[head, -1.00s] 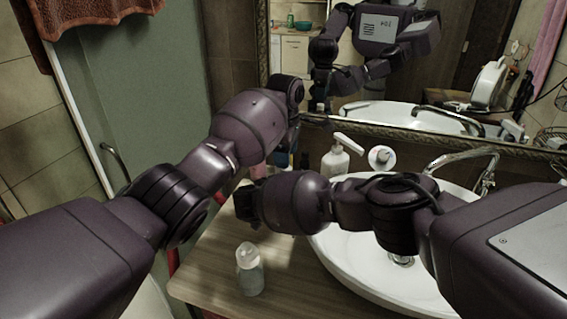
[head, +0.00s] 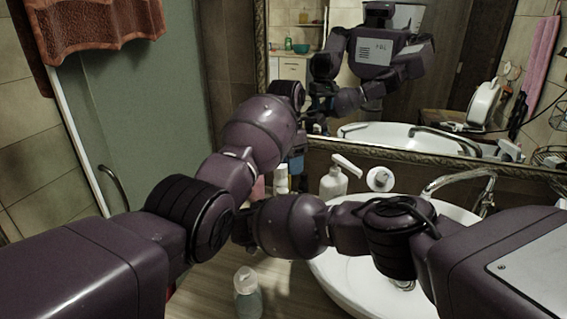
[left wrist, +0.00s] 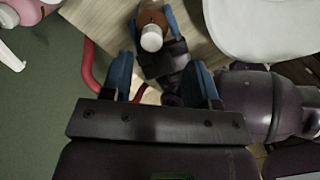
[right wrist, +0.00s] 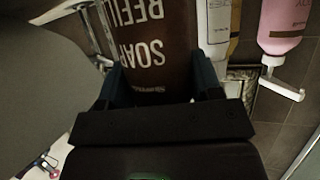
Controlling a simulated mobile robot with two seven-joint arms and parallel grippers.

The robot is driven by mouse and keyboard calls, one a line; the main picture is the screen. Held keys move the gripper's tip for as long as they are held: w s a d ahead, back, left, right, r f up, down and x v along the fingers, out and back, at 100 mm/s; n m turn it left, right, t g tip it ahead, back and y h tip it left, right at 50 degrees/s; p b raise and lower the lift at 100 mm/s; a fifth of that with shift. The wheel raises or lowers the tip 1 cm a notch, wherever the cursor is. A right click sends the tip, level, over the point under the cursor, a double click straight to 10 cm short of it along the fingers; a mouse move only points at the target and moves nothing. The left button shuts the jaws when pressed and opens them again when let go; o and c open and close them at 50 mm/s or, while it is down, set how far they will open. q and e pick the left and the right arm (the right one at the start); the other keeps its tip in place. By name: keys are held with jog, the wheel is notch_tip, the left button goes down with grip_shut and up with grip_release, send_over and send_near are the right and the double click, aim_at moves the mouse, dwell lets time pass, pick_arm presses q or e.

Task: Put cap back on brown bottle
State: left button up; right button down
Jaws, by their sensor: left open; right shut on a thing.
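The brown bottle (right wrist: 160,45), printed "SOAP REFILL", stands between the fingers of my right gripper (right wrist: 162,85), which is shut on it. In the left wrist view the brown bottle (left wrist: 153,17) shows with a round white top (left wrist: 151,38); I cannot tell whether that is the cap or a bare neck. My left gripper (left wrist: 158,70) is open, with its blue fingers apart and the white top ahead of the gap. In the head view my left gripper (head: 296,163) is partly in sight near the mirror. The right gripper and brown bottle are hidden there behind my arms.
A clear bottle (head: 248,293) stands on the wooden counter (head: 287,288), left of the white basin (head: 345,284). A white pump bottle (head: 333,183) and the tap (head: 460,180) are near the mirror (head: 400,75). A pink bottle (right wrist: 284,25) is beside the brown one.

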aim_at(284, 190)
pick_arm(q)
jog(key=n, duration=0.1)
jog(key=a+n, duration=0.1)
jog(key=shift+f+n, duration=0.3)
jog(key=shift+n, duration=0.1)
jog(key=shift+a+n+y, duration=0.25)
jog(key=shift+n+y, duration=0.05)
jog(key=shift+n, duration=0.7)
jog(key=shift+f, duration=4.05)
jog(key=c, duration=1)
jog(key=shift+o, duration=0.2)
jog(key=shift+s+m, duration=0.15)
jog(key=shift+m, duration=1.45)
